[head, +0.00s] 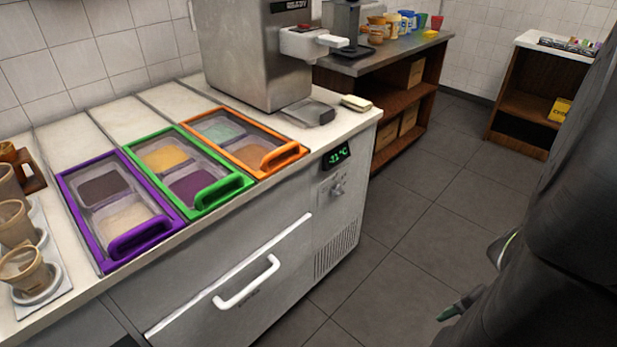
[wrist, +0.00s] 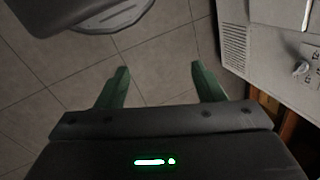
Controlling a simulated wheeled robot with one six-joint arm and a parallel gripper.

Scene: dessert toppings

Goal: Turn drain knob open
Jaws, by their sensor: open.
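The drain knob (head: 338,189) is a small metallic knob on the cabinet's front panel, below the green temperature display (head: 336,156). It also shows small at the right edge of the wrist view (wrist: 301,68). Its exact turn position is too small to tell. My gripper (head: 468,287) is at the lower right of the head view, apart from the cabinet and over the floor. In the wrist view my gripper (wrist: 160,69) has its two green fingers spread wide, with nothing but floor tiles between them.
The white cabinet has a drawer handle (head: 246,283) left of the knob and a vent grille (head: 337,250) below it. Purple (head: 172,240), green (head: 240,186) and orange (head: 294,157) framed lids lie on top. The tiled floor (head: 425,215) in front is clear.

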